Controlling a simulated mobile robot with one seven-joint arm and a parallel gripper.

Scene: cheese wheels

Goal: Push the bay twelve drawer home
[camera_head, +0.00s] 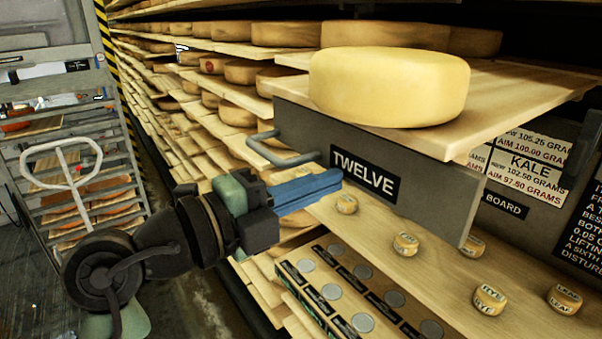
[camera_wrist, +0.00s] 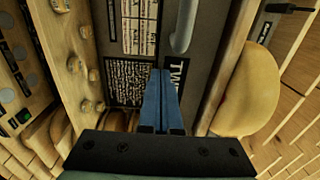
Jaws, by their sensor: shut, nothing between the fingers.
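The bay twelve drawer (camera_head: 434,190) has a grey front with a black TWELVE label (camera_head: 364,176) and a bar handle (camera_head: 283,150) at its left end. It stands out from the rack, and its side is visible. In the wrist view the drawer front (camera_wrist: 205,75) lies beyond the fingers, with part of the label (camera_wrist: 178,72) and the handle (camera_wrist: 183,28) showing. My gripper (camera_head: 338,178) has blue fingers, shut and empty. Its tips are at or very near the drawer front, just left of the label and below the handle; I cannot tell whether they touch. The tips also show in the wrist view (camera_wrist: 160,74).
A pale cheese wheel (camera_head: 390,87) sits on a wooden board (camera_head: 500,117) above the drawer. Small labelled cheeses (camera_head: 489,299) stand on a plank below, beside a tray of discs (camera_head: 345,300). Shelves of cheese wheels run back left; a grey rack (camera_head: 75,170) stands at far left.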

